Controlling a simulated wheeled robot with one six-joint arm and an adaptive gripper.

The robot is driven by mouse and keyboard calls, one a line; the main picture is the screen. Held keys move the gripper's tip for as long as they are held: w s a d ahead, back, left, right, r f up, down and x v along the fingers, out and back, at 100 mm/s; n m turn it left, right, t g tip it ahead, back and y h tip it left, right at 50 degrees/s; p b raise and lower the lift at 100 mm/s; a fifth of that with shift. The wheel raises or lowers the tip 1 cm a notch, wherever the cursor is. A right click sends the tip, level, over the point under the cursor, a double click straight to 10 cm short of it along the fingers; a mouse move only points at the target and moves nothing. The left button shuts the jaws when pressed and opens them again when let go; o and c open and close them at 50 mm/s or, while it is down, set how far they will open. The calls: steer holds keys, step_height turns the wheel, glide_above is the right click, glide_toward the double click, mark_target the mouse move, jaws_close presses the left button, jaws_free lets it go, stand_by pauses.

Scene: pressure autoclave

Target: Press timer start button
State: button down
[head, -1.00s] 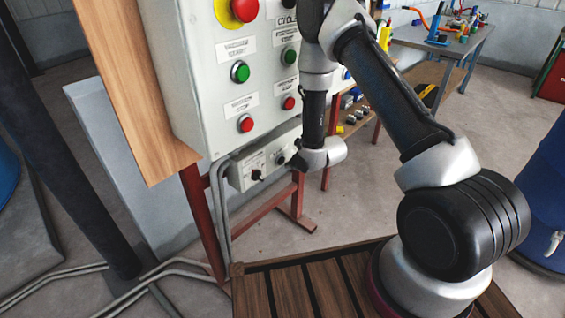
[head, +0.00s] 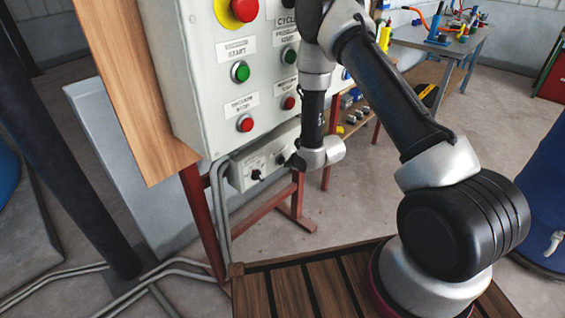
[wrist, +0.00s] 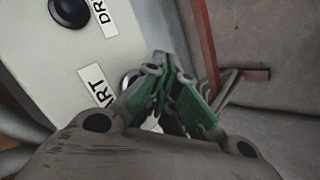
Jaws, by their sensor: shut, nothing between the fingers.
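A small pale control box (head: 240,176) hangs below the large button panel. It carries dark knobs (head: 256,174). My gripper (head: 293,161) is at the right end of this box, mostly hidden behind my wrist. In the wrist view its green-padded fingers (wrist: 162,68) are shut and empty, close to the box face. Beside them is a label ending in "ART" (wrist: 96,85), with a round metal-ringed button (wrist: 128,80) next to it, partly covered by the fingers. I cannot tell whether the fingers touch it. A black knob (wrist: 69,12) is at the upper left.
The large panel (head: 205,95) above holds green buttons (head: 240,72), red buttons (head: 245,123) and a red emergency stop (head: 244,9). A red frame leg (head: 298,190) stands beside the box. A workbench (head: 440,45) is at the back right.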

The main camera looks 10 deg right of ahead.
steer(key=shift+w+a, duration=0.4)
steer(key=shift+w, duration=0.1)
stand_by(1.0)
steer(key=shift+s+d, duration=0.55)
steer(key=shift+s, duration=0.15)
steer(key=shift+s+d, duration=0.75)
steer(key=shift+s, duration=0.3)
steer(key=shift+s+d, duration=0.7)
steer(key=shift+s, duration=0.3)
